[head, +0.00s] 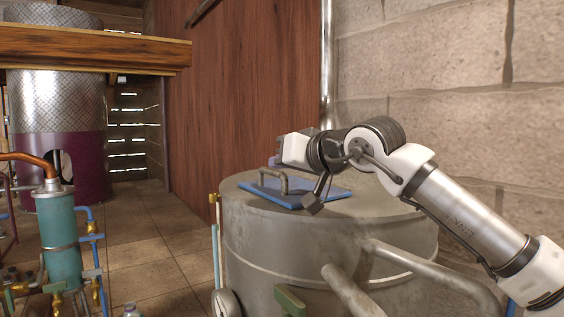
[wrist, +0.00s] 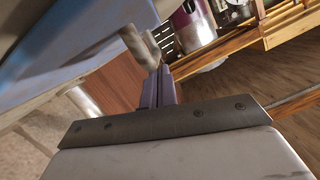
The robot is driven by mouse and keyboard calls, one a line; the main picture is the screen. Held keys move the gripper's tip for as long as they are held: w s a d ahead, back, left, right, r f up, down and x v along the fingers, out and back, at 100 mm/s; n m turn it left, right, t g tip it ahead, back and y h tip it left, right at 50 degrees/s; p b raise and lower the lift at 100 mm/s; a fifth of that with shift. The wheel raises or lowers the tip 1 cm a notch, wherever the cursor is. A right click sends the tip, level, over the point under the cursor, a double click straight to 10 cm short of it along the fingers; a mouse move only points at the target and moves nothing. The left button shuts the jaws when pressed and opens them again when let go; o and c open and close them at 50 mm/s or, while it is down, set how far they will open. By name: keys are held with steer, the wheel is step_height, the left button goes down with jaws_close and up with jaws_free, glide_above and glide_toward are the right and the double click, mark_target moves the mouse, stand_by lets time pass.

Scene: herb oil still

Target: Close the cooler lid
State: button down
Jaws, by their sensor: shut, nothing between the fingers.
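The cooler (head: 330,245) is a wide grey metal drum against the stone wall. Its blue lid (head: 322,192) lies nearly flat on the drum's top; I cannot tell whether it sits fully flush. A worn grey bar handle (head: 271,174) rises from the lid, and it also shows in the wrist view (wrist: 137,46). My gripper (head: 275,161) is shut and empty, just above and beyond the lid near the handle. In the wrist view its purple fingers (wrist: 158,85) point toward the handle, with the blue lid (wrist: 60,45) at upper left. Whether the fingers touch the handle is unclear.
Thick pipes (head: 395,262) stick out from the drum's front. A teal column (head: 62,240) with copper and blue piping stands at left. A wooden beam (head: 100,48) crosses high at left, before a large metal still (head: 65,105). Tiled floor (head: 150,230) lies open between.

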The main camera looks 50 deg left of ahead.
steer(key=w+b+v, duration=0.1)
steer(key=b+v, duration=0.2)
steer(key=v, duration=1)
steer(key=shift+s+d+r, duration=0.15)
steer(key=shift+s+d, duration=0.25)
steer(key=shift+s, duration=0.15)
